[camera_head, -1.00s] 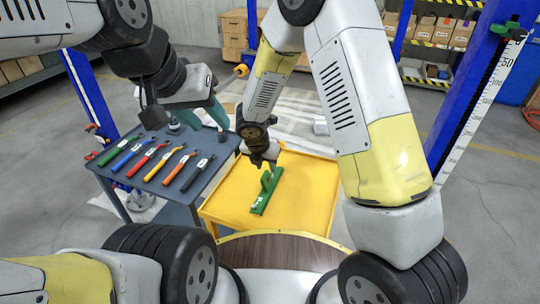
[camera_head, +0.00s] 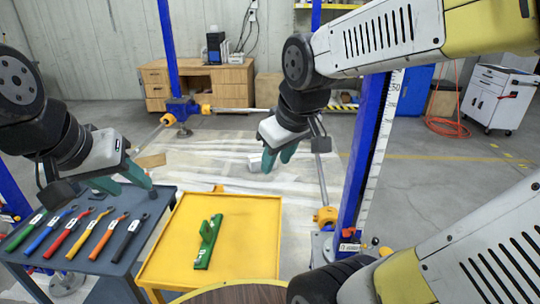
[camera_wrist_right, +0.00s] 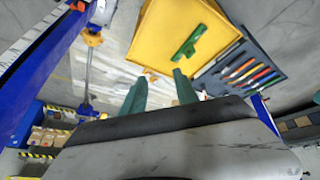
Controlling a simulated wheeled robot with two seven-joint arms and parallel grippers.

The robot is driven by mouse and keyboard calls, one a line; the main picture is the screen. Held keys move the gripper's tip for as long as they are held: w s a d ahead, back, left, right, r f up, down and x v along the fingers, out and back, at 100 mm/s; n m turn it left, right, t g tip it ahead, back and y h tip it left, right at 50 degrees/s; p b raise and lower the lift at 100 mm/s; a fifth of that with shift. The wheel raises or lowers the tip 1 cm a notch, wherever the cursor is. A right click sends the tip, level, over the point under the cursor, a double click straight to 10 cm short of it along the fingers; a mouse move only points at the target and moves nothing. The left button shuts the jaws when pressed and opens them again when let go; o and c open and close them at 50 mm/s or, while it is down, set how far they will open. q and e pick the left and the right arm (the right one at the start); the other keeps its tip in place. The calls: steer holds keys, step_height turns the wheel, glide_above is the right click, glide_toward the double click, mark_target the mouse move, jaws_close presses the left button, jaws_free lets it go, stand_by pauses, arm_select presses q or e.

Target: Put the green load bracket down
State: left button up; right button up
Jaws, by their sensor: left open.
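The green load bracket (camera_head: 208,242) lies on the yellow cart top (camera_head: 245,258), with no gripper touching it. It also shows in the right wrist view (camera_wrist_right: 190,42) on the yellow top. My right gripper (camera_head: 278,165) is in the air beyond and to the right of the bracket. In the right wrist view its two teal fingers (camera_wrist_right: 158,76) are apart with nothing between them. My left gripper (camera_head: 135,190) is open above the far part of the grey tool table, left of the bracket, and holds nothing.
The grey table (camera_head: 115,262) left of the yellow cart holds a row of several coloured-handled tools (camera_head: 90,232). A blue post (camera_head: 368,150) with a scale stands right of the cart. A wooden desk (camera_head: 200,85) stands at the back. The yellow top around the bracket is clear.

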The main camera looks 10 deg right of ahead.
steer(key=s+m, duration=0.1)
steer(key=s+r+m, duration=0.1)
steer(key=s+m, duration=0.1)
steer(key=s+r+m+y, duration=0.1)
steer(key=shift+s+a+r+t, duration=0.1)
steer(key=shift+s+t, duration=0.3)
stand_by(0.8)
